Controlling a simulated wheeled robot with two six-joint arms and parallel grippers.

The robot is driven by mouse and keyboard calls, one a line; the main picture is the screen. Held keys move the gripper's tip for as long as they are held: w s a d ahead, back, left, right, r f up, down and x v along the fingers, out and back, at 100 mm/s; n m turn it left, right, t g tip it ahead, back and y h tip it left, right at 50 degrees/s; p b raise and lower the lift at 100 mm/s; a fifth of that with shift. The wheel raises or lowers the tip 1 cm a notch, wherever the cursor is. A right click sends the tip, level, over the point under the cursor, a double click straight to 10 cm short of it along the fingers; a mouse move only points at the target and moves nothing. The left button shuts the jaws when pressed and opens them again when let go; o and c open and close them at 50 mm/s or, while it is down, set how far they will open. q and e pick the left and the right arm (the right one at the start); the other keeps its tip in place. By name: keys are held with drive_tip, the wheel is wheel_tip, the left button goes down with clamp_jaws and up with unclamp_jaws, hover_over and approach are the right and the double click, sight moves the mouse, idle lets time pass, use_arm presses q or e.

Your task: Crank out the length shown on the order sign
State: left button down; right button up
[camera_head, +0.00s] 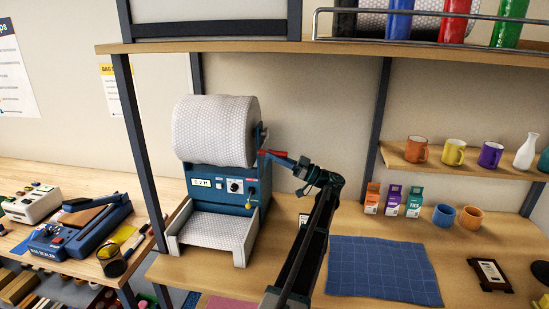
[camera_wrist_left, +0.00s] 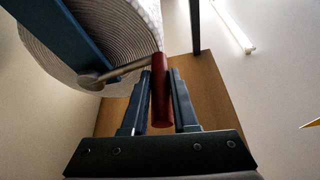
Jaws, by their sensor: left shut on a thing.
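A dispenser (camera_head: 219,182) with a blue body stands on the bench and carries a big white bubble-wrap roll (camera_head: 214,130). Its small lit display (camera_head: 201,183) bears characters too small to read surely. A white sheet of wrap (camera_head: 215,230) lies in its front tray. My left gripper (camera_head: 273,155) is at the roll's right end, shut on the red crank handle (camera_wrist_left: 161,90). In the left wrist view the handle sits between both fingers, and a metal crank arm (camera_wrist_left: 122,70) runs from the roll's hub to it. I cannot pick out an order sign for certain. My right gripper is out of view.
A blue gridded mat (camera_head: 384,270) lies right of my arm. Small boxes (camera_head: 393,200) and mugs (camera_head: 444,215) stand behind it. A shelf (camera_head: 330,46) hangs above the roll. A bag sealer (camera_head: 80,228) is on the left table.

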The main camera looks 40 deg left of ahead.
use_arm(q)
drive_tip(key=shift+w+a+f+b, duration=0.1)
drive_tip(key=shift+w+f+b, duration=0.2)
drive_tip(key=shift+f, duration=0.4)
